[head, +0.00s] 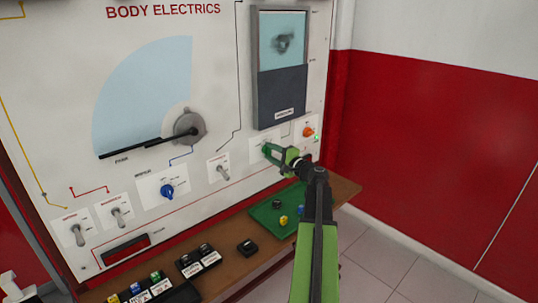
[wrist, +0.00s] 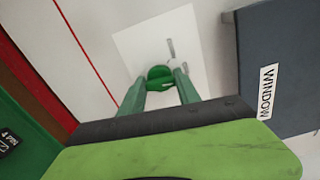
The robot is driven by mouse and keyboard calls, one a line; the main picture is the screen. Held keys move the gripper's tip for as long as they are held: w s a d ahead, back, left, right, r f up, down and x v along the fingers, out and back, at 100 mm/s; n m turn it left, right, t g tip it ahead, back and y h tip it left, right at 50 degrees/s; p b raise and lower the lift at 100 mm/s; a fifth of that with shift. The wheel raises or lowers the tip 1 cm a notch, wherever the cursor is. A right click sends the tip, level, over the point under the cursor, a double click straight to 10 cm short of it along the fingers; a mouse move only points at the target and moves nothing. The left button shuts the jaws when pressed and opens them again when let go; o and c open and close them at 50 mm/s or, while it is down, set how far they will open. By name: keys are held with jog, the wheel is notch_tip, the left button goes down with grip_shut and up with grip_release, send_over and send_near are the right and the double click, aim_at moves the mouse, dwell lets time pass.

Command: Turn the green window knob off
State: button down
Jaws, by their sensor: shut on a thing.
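The green window knob (wrist: 159,73) sits on a white label plate (wrist: 140,45) on the panel. The two green fingers of my gripper (wrist: 160,86) stand one on each side of the knob, shut on it. In the head view my gripper (head: 269,150) reaches the panel below the window unit, and its fingers hide most of the knob. A small printed mark shows on the plate above the knob in the wrist view. The exact angle of the knob is hard to read.
The dark window unit (head: 281,97) is just above my gripper. An orange knob (head: 308,132) is close on the right, a toggle switch (head: 221,173) and blue knob (head: 167,191) on the left. A shelf (head: 232,262) with a green tray (head: 262,223) lies below.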

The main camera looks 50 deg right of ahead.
jog(key=shift+d+r+n, duration=0.1)
jog(key=shift+d+n, duration=0.05)
jog(key=shift+n, duration=0.45)
jog(key=c, duration=0.9)
grip_release()
jog(key=shift+o, duration=0.2)
jog(key=s+a, duration=0.1)
jog(key=s, duration=1.6)
jog(key=shift+s+a, duration=0.15)
